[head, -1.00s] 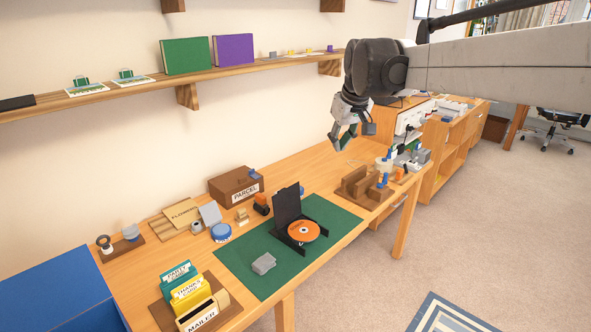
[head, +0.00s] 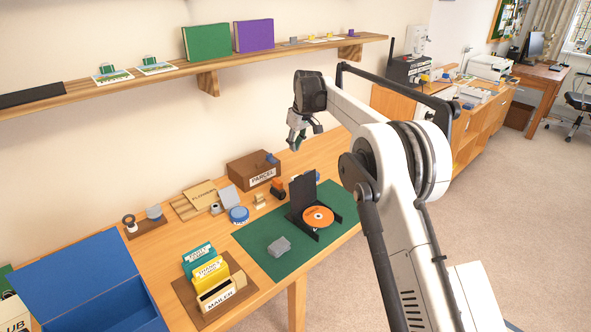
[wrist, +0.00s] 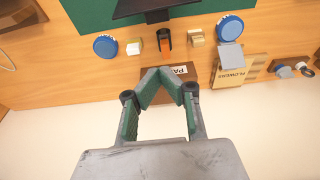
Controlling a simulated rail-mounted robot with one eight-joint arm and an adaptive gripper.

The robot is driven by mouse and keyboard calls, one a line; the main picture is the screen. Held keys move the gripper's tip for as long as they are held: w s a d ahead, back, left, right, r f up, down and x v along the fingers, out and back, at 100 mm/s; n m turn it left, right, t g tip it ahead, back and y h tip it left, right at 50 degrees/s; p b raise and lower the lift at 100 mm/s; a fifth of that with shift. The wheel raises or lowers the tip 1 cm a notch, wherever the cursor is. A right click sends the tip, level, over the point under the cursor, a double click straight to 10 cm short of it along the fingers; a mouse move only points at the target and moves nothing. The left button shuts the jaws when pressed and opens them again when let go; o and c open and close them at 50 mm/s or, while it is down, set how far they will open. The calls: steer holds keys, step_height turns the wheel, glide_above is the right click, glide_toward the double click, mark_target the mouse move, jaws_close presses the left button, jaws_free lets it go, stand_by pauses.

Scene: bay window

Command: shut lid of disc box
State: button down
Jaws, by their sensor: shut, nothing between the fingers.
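The disc box (head: 293,218) lies on the green mat (head: 262,243) with its black lid (head: 303,190) standing upright at the back. An orange disc (head: 318,216) lies in its tray. In the wrist view part of the black box (wrist: 150,10) shows at the top edge, and its disc is out of view. My gripper (head: 296,145) hangs in the air above and behind the box, near the wall side. It also shows in the wrist view (wrist: 162,73), with its green-padded fingertips together and nothing held.
A brown parcel box (head: 252,170) stands at the back of the table, below my gripper. An orange-and-black item (head: 278,187) and a blue tape roll (head: 239,215) stand behind the mat. A grey block (head: 279,246) lies on the mat. A shelf (head: 180,70) runs along the wall.

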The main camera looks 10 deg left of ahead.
steer(key=a+f, duration=0.1)
steer(key=p, duration=0.1)
glide_above(301, 190)
steer(key=w+a, duration=0.3)
steer(key=w, duration=0.1)
step_height(301, 190, down, 10)
steer(key=shift+d+r, duration=0.15)
steer(key=shift+r, duration=0.1)
steer(key=shift+s, duration=0.1)
steer(key=shift+s, duration=0.15)
stand_by(0.3)
